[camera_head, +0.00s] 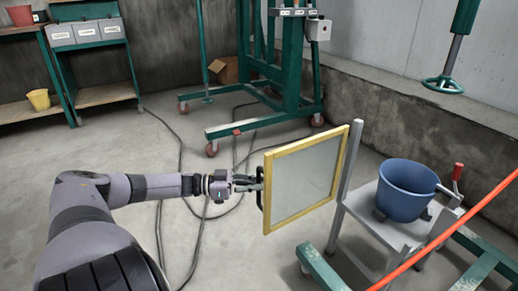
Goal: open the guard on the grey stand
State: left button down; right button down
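The guard (303,178) is a pale, see-through panel in a yellow frame. Its right edge is beside the upright post (345,165) of the grey stand (392,232), and the panel stands out to the left of the stand. A dark handle (261,186) is on the guard's left edge. My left gripper (252,183) comes in from the left with its fingertips at this handle and appears closed on it; the exact finger contact is small in view. A blue bucket (406,190) sits on the stand, uncovered on its left side. My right gripper is not in view.
An orange-red bar (450,230) crosses the lower right. A green wheeled frame (285,85) stands behind the guard, with dark cables (180,160) on the floor. A bench with grey bins (88,33) is at the back left.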

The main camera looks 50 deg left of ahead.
pick_arm(q)
jog(key=c, duration=1.7)
grip_release()
jog(key=shift+o, duration=0.2)
jog(key=v, duration=1.2)
